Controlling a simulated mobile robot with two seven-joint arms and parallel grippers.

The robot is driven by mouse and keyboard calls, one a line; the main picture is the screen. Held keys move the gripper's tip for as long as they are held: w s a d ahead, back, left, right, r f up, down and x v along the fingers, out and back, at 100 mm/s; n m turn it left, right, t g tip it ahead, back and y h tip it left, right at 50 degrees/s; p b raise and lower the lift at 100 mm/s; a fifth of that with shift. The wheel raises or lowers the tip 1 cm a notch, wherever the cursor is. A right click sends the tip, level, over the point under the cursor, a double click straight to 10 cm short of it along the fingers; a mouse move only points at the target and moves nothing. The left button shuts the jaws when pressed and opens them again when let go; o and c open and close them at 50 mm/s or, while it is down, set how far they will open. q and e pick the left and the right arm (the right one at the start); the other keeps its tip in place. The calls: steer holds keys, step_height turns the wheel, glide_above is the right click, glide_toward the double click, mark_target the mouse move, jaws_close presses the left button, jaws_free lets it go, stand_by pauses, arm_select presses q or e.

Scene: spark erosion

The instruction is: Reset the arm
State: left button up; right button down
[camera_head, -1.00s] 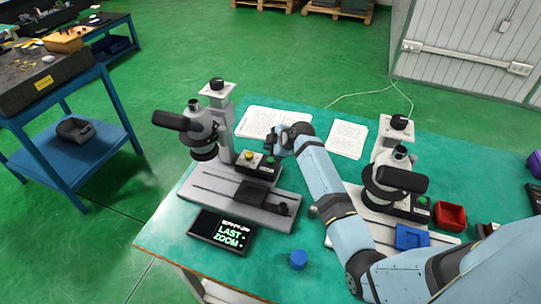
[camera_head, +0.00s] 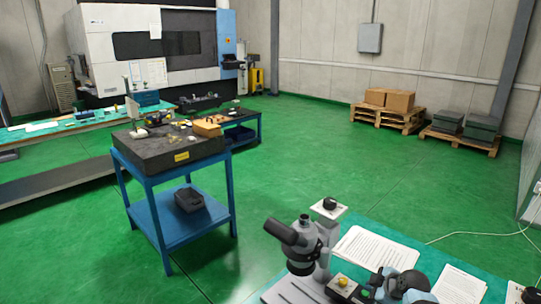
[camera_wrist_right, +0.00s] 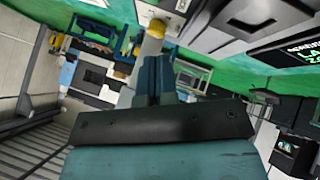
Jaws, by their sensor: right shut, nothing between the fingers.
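My right gripper (camera_head: 370,290) is at the bottom of the head view, beside the grey microscope (camera_head: 309,248) and close to its yellow button (camera_head: 343,281). In the right wrist view its two blue-grey fingers (camera_wrist_right: 154,78) are together with nothing between them. The yellow button shows just beyond the fingertips there (camera_wrist_right: 157,27); I cannot tell whether they touch it. Most of my right arm is cut off below the head view. My left gripper is in neither view.
Printed sheets (camera_head: 376,252) lie on the green-topped bench behind my right gripper. A blue stand with a dark slab (camera_head: 165,152) is at left. A large machine (camera_head: 150,45) and pallets (camera_head: 388,117) stand farther back. The green floor between is open.

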steer(key=s+a+f+m+g+h, duration=0.1)
steer(key=s+a+m, duration=0.1)
steer(key=s, duration=0.8)
steer(key=s+a+m+g+h, duration=0.1)
steer(key=s+a+m, duration=0.15)
steer(key=s, duration=0.75)
steer(key=s+a+r+m+g+h, duration=0.1)
steer(key=s+r+m, duration=0.2)
steer(key=s, duration=0.7)
steer(key=s+a+r+m+g, duration=0.1)
steer(key=s+a+r+m, duration=0.2)
steer(key=s, duration=0.7)
steer(key=w+a+f+t+y+p, duration=0.1)
steer(key=w+a+f+t, duration=0.1)
steer(key=f, duration=0.3)
steer(key=w+a+f+t+y+p, duration=0.1)
steer(key=w+a+f+t+y, duration=0.1)
steer(key=w+a+f+t, duration=0.1)
step_height(320, 180, down, 3)
steer(key=shift+w+r+n+t, duration=0.1)
steer(key=shift+w+n+t, duration=0.5)
steer(key=shift+t, duration=0.5)
steer(key=shift+w, duration=0.1)
steer(key=c, duration=1.8)
jaws_free()
